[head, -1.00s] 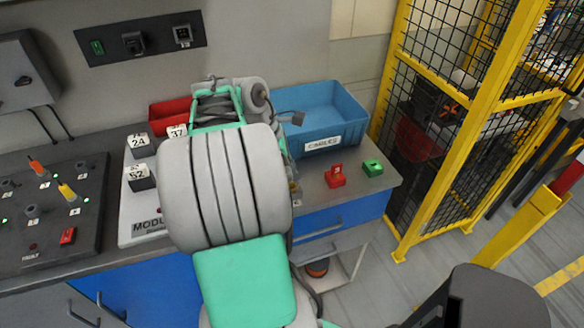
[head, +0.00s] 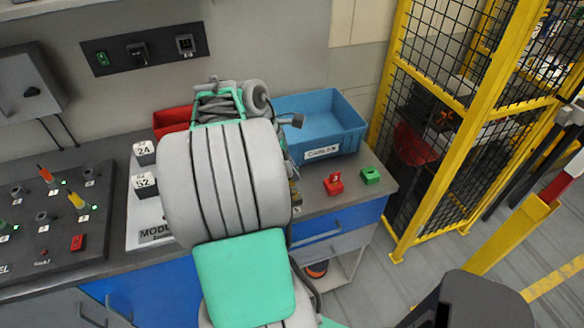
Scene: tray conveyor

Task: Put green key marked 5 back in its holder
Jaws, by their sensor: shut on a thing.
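A small green block (head: 370,175), which looks like a key holder, sits on the bench near its right end with no key standing in it. To its left is a red block (head: 333,184) with a red tag marked 3 standing in it. The green key marked 5 is not visible. My grey and mint arm fills the middle of the view and hides my gripper, along with the bench behind it.
A blue bin labelled CABLES (head: 322,153) stands behind the blocks, and a red bin (head: 172,121) is left of it. A yellow cage post (head: 424,190) rises right of the bench.

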